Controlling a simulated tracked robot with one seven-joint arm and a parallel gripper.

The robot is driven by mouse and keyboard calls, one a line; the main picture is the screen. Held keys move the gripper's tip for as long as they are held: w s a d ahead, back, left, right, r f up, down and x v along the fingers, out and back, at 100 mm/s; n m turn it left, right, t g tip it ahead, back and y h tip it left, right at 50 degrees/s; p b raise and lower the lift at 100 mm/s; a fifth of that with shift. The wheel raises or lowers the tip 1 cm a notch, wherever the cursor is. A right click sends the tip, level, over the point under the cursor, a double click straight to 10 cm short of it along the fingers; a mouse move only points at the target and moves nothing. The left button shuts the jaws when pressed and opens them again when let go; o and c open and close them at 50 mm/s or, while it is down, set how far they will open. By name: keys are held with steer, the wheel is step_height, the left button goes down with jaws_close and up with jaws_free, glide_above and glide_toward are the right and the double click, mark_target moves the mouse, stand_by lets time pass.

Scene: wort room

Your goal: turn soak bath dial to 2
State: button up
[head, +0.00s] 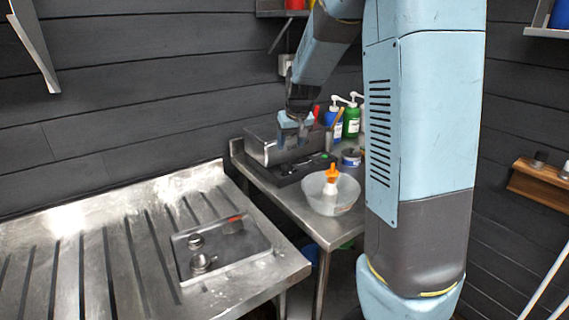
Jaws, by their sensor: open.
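The soak bath (262,149) is a steel box with a black control panel (303,169) along its front. It stands on the steel side table at mid-picture. A small green spot shows on the panel. The dial and its marks are too small to make out, so its setting cannot be read. My gripper (292,139) points down over the bath, in front of its upper part. Its jaws are open, with nothing seen between them. Whether it touches the bath cannot be told.
A clear bowl with an orange-topped white bottle (331,185) stands at the table's front, right of the bath. A tray (225,246) with small metal items lies on the left ribbed counter (90,265).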

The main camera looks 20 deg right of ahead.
mark_target(287, 164)
steer(key=x, duration=1)
steer(key=shift+f, duration=0.15)
steer(key=c, duration=1)
steer(key=shift+a+m, duration=0.1)
steer(key=shift+m, duration=0.2)
steer(key=shift+m+h, duration=0.6)
steer(key=shift+m, duration=0.5)
